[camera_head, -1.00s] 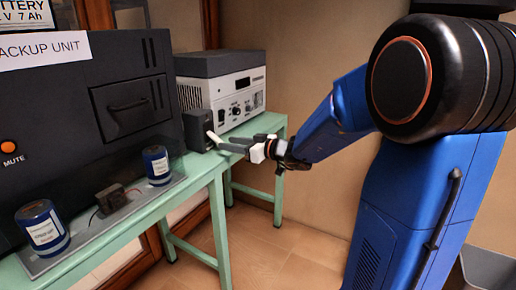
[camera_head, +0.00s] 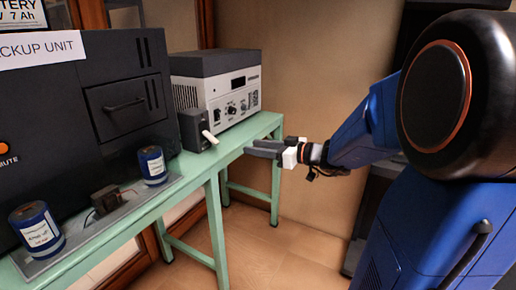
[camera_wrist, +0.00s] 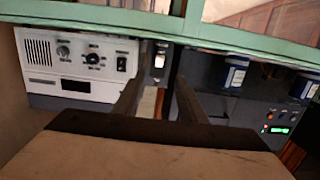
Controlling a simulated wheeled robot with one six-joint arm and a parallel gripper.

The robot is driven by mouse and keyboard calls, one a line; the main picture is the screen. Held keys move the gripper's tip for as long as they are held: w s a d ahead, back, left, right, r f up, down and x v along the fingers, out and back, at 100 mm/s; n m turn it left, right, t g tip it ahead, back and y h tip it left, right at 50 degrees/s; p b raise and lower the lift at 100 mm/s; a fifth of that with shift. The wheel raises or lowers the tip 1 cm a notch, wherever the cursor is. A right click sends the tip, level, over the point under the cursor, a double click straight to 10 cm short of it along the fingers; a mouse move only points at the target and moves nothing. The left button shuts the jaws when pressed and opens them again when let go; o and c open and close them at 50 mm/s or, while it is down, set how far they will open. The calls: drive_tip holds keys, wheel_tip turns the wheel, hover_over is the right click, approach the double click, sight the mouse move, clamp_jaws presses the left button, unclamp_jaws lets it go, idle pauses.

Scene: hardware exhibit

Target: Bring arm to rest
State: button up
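My gripper (camera_head: 250,148) is held out in front of the green table's right end, at the end of my blue arm (camera_head: 362,130). Its two dark fingers show apart in the wrist view (camera_wrist: 158,100), with nothing between them. A small dark box (camera_head: 193,131) with a white lever (camera_head: 210,137) stands on the table, to the left of the fingertips and apart from them. The lever also shows beyond the fingers in the wrist view (camera_wrist: 159,61).
The green table (camera_head: 225,156) bears a grey-white instrument (camera_head: 228,98), a large black backup unit (camera_head: 60,110) and two blue cylinders, one nearer (camera_head: 37,228) and one farther (camera_head: 152,165).

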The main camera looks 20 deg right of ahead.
idle(0.5)
drive_tip(key=s+a+f+m+g+h, duration=0.1)
drive_tip(key=s+a+f+g, duration=0.25)
drive_tip(key=s+a, duration=0.35)
drive_tip(key=s+a+f+g, duration=0.3)
drive_tip(key=s+a+g, duration=0.15)
drive_tip(key=s, duration=0.45)
drive_tip(key=s+d+f+m+h, duration=0.4)
drive_tip(key=s+d+m+h, duration=0.2)
drive_tip(key=s, duration=0.7)
drive_tip(key=d+h, duration=0.2)
drive_tip(key=shift+s+d+f+g+h, duration=0.2)
drive_tip(key=shift+g+h, duration=0.1)
drive_tip(key=shift+h, duration=0.1)
idle(1.2)
